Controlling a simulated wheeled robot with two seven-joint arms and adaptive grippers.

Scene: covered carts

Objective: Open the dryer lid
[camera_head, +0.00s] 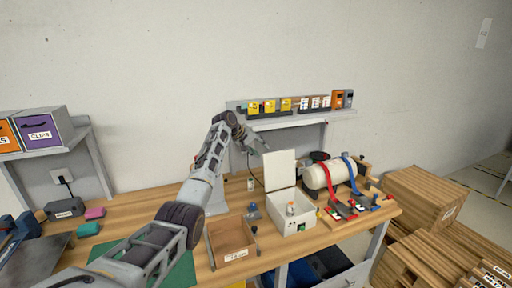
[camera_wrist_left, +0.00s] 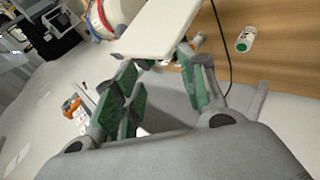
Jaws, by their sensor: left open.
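The dryer (camera_head: 294,218) is a small white box on the wooden table. Its white lid (camera_head: 280,170) stands up, roughly upright, at the back edge, so the inside is open. A small bottle (camera_head: 291,208) is inside. My left gripper (camera_head: 264,146) is behind the lid, near its top edge. In the left wrist view the left gripper (camera_wrist_left: 154,58) is open, with green pads apart. The lid (camera_wrist_left: 160,28) lies just beyond the fingertips; I cannot tell whether they touch. My right gripper is not in view.
A white tank (camera_head: 328,175) with red and blue straps stands right of the dryer. A wooden tray (camera_head: 232,238) is left of it. A small white bottle (camera_head: 251,184) stands behind. A shelf (camera_head: 275,123) with bins is on the wall above.

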